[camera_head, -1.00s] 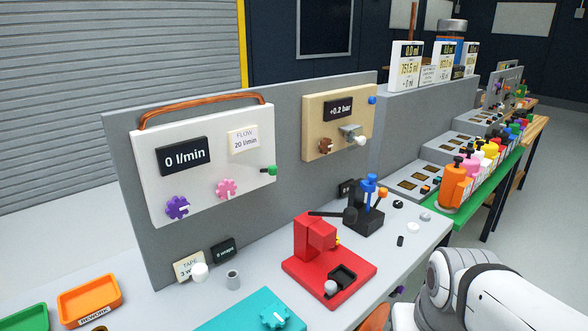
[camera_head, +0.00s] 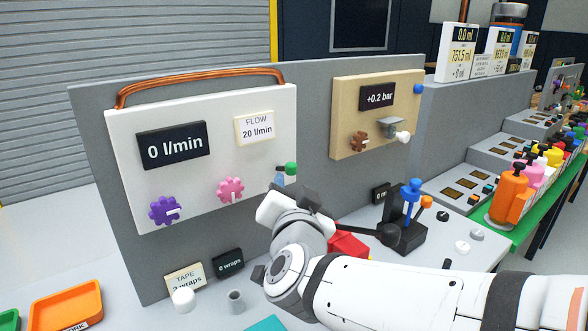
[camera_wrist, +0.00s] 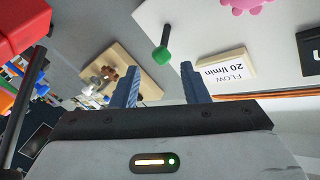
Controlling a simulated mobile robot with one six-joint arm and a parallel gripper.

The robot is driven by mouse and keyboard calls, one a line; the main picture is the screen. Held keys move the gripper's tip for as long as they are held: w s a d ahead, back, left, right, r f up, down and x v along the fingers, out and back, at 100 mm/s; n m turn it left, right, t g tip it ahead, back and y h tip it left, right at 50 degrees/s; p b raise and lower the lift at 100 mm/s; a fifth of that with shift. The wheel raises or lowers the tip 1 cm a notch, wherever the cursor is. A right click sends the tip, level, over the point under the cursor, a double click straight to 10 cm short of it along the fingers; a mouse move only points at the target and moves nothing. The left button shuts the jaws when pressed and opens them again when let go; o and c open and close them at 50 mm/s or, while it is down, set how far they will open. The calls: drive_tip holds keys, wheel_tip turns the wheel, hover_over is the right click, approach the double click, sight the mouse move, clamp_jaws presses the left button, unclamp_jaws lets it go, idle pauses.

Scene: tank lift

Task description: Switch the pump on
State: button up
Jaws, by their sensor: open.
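The white pump panel (camera_head: 200,125) has a copper pipe along its top. Its dark display (camera_head: 174,145) reads 0 l/min, and a card (camera_head: 254,128) reads FLOW 20 l/min. A purple knob (camera_head: 165,210) and a pink knob (camera_head: 230,189) sit low on its face. A lever with a green tip (camera_head: 291,168) sticks out near its right edge. In the wrist view the green tip (camera_wrist: 160,57) lies ahead of the gap between my fingertips. My gripper (camera_wrist: 160,80) is open and empty, apart from the tip. In the head view my wrist hides part of my gripper (camera_head: 281,177).
A tan panel (camera_head: 345,125) reading +0.2 bar, with a brown knob and grey lever, is to the right. A black stand with blue and orange knobs (camera_head: 408,215) and a red fixture (camera_head: 350,243), partly hidden by my arm, stand below. An orange tray (camera_head: 68,305) is at lower left.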

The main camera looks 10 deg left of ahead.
sight(292, 171)
drive_tip(key=shift+m+t+h, duration=0.3)
drive_tip(key=x, duration=0.8)
drive_tip(key=shift+r, duration=0.15)
drive_tip(key=shift+c, duration=0.5)
